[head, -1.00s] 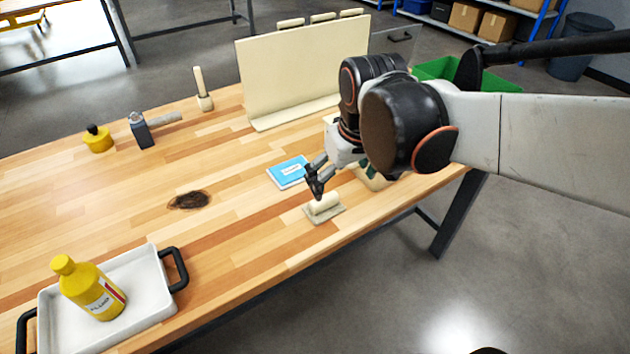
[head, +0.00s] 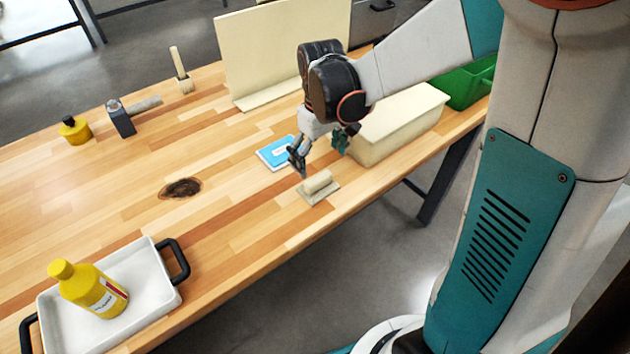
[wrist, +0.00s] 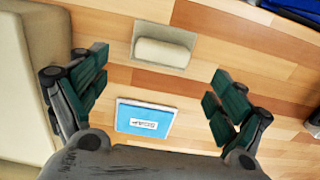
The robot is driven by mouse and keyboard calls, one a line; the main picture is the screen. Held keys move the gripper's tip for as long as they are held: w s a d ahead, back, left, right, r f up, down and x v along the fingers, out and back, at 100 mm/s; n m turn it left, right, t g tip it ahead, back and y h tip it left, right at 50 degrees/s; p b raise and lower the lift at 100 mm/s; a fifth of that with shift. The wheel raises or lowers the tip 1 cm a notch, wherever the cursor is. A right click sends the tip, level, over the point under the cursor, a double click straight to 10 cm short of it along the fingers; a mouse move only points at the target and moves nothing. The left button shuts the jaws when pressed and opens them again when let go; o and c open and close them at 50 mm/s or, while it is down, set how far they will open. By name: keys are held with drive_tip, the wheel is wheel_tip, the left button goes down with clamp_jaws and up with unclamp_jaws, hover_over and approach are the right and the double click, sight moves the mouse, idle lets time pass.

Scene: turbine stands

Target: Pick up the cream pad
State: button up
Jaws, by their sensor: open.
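The cream pad (head: 318,191) is a flat plate with a rounded grip bar on top. It lies on the wooden table near its front edge, and shows at the top middle of the wrist view (wrist: 163,46). My gripper (head: 318,158) is open and empty above the table, just behind the pad in the head view. In the wrist view my gripper (wrist: 158,90) has its two fingers wide apart. The pad lies beyond the fingertips, between their lines, untouched.
A blue booklet (head: 276,152) lies behind the pad. A cream box (head: 400,125) stands to its right, a cream upright board (head: 280,50) behind. A white tray (head: 147,318) holds a yellow bottle (head: 88,289) at front left. A dark stain (head: 181,188) marks otherwise clear table.

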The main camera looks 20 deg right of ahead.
sight(318, 178)
wheel_tip(318, 178, down, 8)
drive_tip(key=b, duration=0.3)
drive_tip(key=shift+s+a+f, duration=0.1)
drive_tip(key=shift+a, duration=0.05)
drive_tip(key=shift+c, duration=0.6)
drive_tip(key=c, duration=1.1)
